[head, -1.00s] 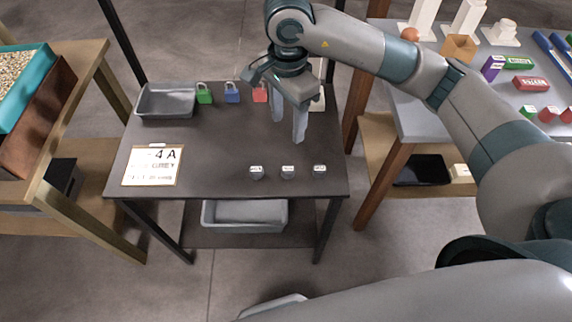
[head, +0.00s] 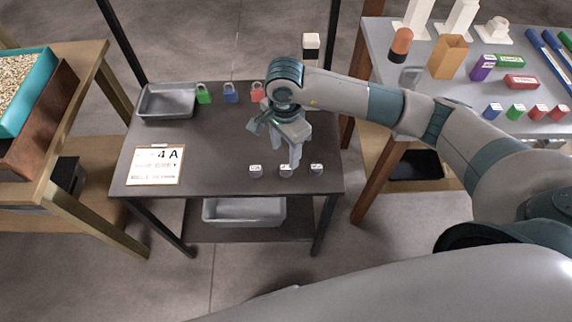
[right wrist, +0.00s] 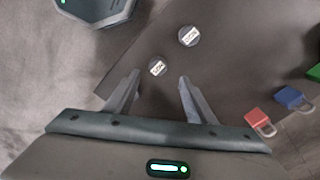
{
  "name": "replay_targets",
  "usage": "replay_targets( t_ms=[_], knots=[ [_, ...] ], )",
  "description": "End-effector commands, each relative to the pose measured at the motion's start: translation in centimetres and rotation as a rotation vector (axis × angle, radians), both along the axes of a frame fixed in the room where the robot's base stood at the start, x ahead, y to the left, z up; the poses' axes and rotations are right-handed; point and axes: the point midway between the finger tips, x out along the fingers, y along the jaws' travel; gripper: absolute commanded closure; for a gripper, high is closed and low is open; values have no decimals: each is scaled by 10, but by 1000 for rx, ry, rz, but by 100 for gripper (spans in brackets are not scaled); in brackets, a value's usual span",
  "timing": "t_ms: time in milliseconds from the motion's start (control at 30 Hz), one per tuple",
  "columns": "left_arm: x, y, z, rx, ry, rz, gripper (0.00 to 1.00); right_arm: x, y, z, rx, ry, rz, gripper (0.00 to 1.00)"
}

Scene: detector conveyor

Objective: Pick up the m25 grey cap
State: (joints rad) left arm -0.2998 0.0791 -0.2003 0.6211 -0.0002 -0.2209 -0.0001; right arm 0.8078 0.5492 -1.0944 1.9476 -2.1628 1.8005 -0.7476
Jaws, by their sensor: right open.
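Three small grey caps with white labels stand in a row near the front of the dark table: a left cap (head: 256,171), a middle cap (head: 285,172) and a right cap (head: 317,170). Their labels are too small to read, so I cannot tell which is m25. My right gripper (head: 287,156) is open and empty, above the row by the middle cap. In the right wrist view two caps show: one cap (right wrist: 157,68) lies in line with the gap between the open fingers (right wrist: 159,77), the other cap (right wrist: 188,36) farther off. My left gripper is out of view.
A sign card (head: 154,165) lies at the table's left. A grey tray (head: 166,102) and green (head: 204,94), blue (head: 231,93) and red (head: 257,92) padlocks stand along the back. A grey bin (head: 244,211) sits below. A cluttered side table (head: 440,110) is at right.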

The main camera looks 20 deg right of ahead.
Motion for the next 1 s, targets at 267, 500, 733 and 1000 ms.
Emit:
replay_targets(
  t_ms=[267,500,733,1000],
  knots=[
    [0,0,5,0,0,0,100,0,0,-14,-1,-1,1,50],
    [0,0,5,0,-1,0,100,0,0,-14,0,-1,1,50],
    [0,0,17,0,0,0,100,-3,0,-22,0,2,0,50],
    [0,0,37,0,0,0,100,-6,-1,-53,0,4,-2,50]
  ],
)
